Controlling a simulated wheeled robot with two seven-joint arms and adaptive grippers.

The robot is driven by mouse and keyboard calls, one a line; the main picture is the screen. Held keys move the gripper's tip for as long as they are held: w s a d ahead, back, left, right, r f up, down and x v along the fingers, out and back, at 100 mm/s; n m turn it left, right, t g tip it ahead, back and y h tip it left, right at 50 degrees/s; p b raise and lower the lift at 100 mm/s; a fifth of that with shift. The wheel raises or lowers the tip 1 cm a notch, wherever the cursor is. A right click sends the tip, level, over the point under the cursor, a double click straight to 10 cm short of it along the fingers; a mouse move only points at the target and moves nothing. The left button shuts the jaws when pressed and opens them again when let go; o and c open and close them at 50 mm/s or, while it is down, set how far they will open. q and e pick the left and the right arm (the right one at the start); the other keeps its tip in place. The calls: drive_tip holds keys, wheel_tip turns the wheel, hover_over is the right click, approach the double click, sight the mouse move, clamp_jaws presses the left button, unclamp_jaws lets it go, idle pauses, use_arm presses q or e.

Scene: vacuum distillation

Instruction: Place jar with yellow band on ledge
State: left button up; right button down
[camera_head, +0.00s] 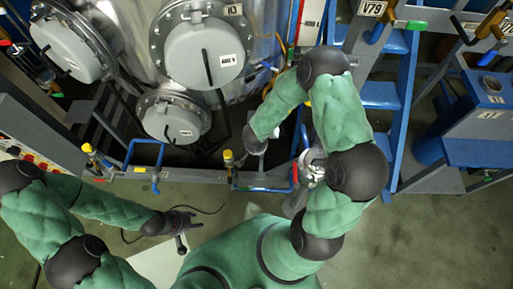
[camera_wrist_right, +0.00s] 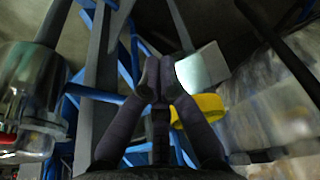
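My left gripper (camera_head: 187,229) is low in the head view, over the floor, with its dark fingers spread and nothing between them. My right gripper (camera_head: 256,141) reaches toward the steel vessels, and a small pale item shows beside it. In the right wrist view, the fingertips of my right gripper (camera_wrist_right: 159,76) come close together. A yellow curved band (camera_wrist_right: 203,107) and a pale grey surface (camera_wrist_right: 203,67) show beside and partly behind one finger. I cannot tell if these belong to the jar, or if the fingers hold it. The ledge cannot be singled out with certainty.
Round steel hatches (camera_head: 205,55) stand at the back. A blue pipe frame with a yellow-topped valve (camera_head: 228,157) runs below them. A blue ladder (camera_head: 385,95) and a blue bench (camera_head: 478,150) stand at right. The floor at lower right is clear.

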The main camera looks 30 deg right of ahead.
use_arm(q)
wheel_tip(320, 180, down, 3)
drive_tip(key=shift+r+b, duration=0.1)
drive_tip(key=shift+b, duration=1)
use_arm(e)
drive_tip(key=w+d+f, duration=0.3)
drive_tip(key=w, duration=0.1)
drive_tip(key=shift+f, duration=0.3)
drive_tip(key=shift+w, duration=0.1)
